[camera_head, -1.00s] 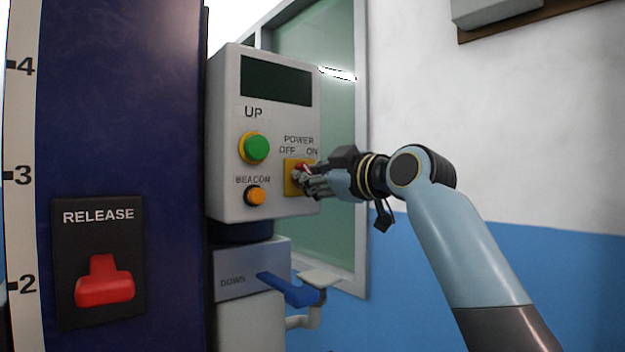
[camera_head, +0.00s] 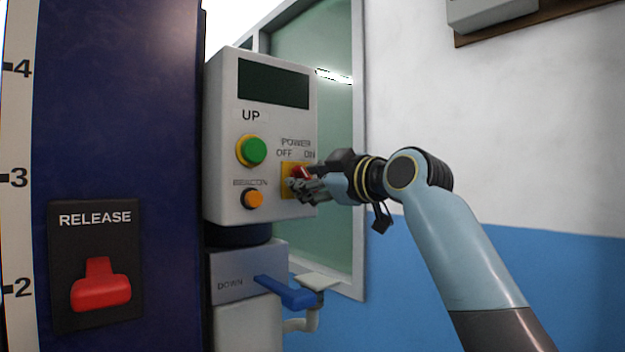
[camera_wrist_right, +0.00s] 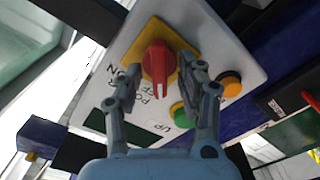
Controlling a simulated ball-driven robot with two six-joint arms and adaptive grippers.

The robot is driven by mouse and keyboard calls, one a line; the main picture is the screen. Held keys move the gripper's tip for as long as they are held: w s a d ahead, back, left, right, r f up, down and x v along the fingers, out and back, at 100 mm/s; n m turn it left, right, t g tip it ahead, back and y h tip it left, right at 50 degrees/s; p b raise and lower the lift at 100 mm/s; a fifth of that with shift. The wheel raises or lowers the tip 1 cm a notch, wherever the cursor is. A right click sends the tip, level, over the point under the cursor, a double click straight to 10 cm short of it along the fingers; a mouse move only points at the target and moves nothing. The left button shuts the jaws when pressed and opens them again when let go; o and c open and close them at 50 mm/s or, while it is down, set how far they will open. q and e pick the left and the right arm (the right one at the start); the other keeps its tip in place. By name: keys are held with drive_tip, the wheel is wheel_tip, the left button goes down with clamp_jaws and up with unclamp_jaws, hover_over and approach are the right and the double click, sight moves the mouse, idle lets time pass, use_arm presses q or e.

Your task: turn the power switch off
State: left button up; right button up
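The power switch is a red knob (camera_head: 300,172) on a yellow plate (camera_head: 287,188), low on the right of a grey control box (camera_head: 228,130). OFF and ON labels stand above it. In the right wrist view the red knob (camera_wrist_right: 158,62) lies between the two fingers of my right gripper (camera_wrist_right: 160,78). The fingers are apart, one on each side, with a gap at the left finger; contact at the right one is unclear. In the head view my right gripper (camera_head: 311,189) partly covers the knob. Which label the knob points at is unclear. My left gripper is out of view.
A green UP button (camera_head: 254,151) and an orange beacon button (camera_head: 253,199) sit left of the switch. A blue DOWN lever (camera_head: 287,292) sticks out below. A red release handle (camera_head: 100,287) is on the dark blue column at left. A window is behind.

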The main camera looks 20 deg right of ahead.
drive_tip(key=v, duration=1.2)
